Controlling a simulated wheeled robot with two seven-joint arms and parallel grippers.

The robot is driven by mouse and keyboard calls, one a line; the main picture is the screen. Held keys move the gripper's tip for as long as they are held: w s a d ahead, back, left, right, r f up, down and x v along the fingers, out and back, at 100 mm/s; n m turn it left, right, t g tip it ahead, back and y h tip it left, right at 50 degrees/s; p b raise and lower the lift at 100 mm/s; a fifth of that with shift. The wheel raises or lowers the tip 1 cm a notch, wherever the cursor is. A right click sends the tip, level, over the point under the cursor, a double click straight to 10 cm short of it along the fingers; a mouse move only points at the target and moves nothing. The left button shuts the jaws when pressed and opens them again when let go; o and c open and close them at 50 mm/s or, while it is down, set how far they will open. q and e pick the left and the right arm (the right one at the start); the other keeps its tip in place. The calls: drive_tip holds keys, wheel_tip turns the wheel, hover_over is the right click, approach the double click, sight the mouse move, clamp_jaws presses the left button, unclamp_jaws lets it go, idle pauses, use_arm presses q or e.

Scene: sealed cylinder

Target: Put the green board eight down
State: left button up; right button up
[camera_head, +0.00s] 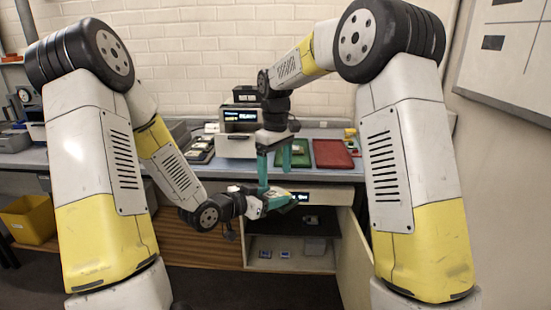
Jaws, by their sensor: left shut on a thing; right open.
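My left gripper (282,203) reaches in from the left at the front of the bench, above the open cabinet. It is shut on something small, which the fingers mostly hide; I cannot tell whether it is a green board. My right gripper (275,168) hangs from above with its teal fingers pointing down, spread apart. It is open, just above and behind the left gripper. A green tray (301,160) lies on the bench behind the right gripper's fingers, partly covered. I cannot make out a board marked eight.
A red tray (333,154) lies right of the green one. A pale device with a lit display (241,115) stands on the bench. Below, an open cabinet (290,265) holds small items, its door (353,262) swung out. A yellow bin (29,220) stands at left.

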sight(275, 193)
wheel_tip(275, 193, down, 7)
idle(0.3)
drive_tip(key=c, duration=1.2)
use_arm(q)
drive_tip(key=o, duration=1.5)
use_arm(e)
drive_tip(key=shift+c, duration=0.8)
